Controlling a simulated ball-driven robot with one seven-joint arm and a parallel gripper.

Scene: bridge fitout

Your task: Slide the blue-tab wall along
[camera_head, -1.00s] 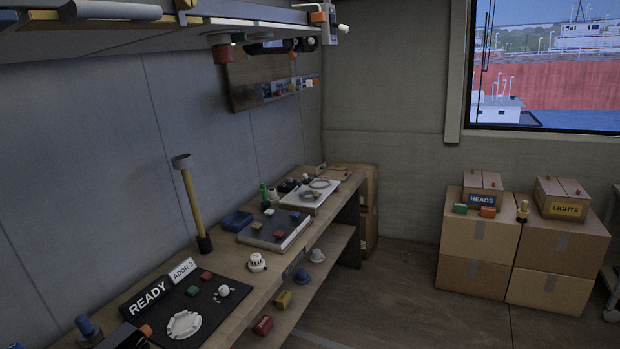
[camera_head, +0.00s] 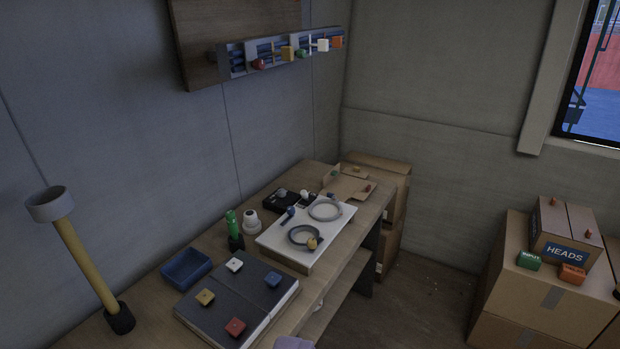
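I cannot make out for certain which piece is the blue-tab wall. A dark flat case (camera_head: 225,308) on the bench bears four-sided coloured knobs: a blue knob (camera_head: 273,280), a white knob (camera_head: 234,265), a yellow knob (camera_head: 205,298) and a red knob (camera_head: 236,327). A rail with blue slots (camera_head: 240,62) hangs on a wooden wall board, with red, yellow, green, white and orange tabs along it. A small blue-topped piece (camera_head: 290,211) is on a white board farther along the bench. My gripper is not in view.
A blue tray (camera_head: 186,268) and a green-topped stick (camera_head: 233,228) stand on the bench. A yellow post (camera_head: 85,262) with a grey cup top rises at left. The white board (camera_head: 279,244) holds two rings. Cartons (camera_head: 540,293) stand at right, with open floor (camera_head: 426,304) between.

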